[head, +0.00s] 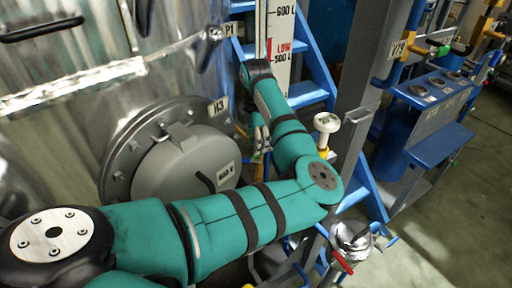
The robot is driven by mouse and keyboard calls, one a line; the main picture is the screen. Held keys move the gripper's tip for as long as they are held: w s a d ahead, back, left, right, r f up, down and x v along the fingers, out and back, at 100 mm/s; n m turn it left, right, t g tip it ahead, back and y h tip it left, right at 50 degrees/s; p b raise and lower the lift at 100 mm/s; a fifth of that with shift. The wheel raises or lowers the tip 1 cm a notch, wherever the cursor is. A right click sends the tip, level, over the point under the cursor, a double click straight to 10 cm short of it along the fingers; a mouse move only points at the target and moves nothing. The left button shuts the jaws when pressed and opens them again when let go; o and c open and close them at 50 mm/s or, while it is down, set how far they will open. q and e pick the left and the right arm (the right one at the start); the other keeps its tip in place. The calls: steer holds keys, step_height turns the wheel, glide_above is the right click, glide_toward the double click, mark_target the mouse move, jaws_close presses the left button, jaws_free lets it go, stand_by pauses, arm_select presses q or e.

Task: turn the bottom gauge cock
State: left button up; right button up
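The level gauge with its white scale board (281,45) stands beside the steel tank. It is marked 600 L, 500 L and LOW in red. My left arm reaches in from the lower left, bends at the right and folds back up to its wrist in front of the board. My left gripper (259,145) points down below the wrist, close to the tank wall and the lower part of the gauge. It is small and partly covered by my forearm. I cannot make out the bottom gauge cock, or whether the fingers touch it. My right gripper is out of view.
The tank (180,70) has a round manway cover (185,170) labelled H3, beside my arm. A white handwheel (327,122) and a grey post (365,100) stand right of my forearm. Blue stairs (312,50) rise behind. Open floor (450,225) lies at the lower right.

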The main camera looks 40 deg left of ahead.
arm_select(q)
steer(key=shift+f, duration=1.85)
jaws_close()
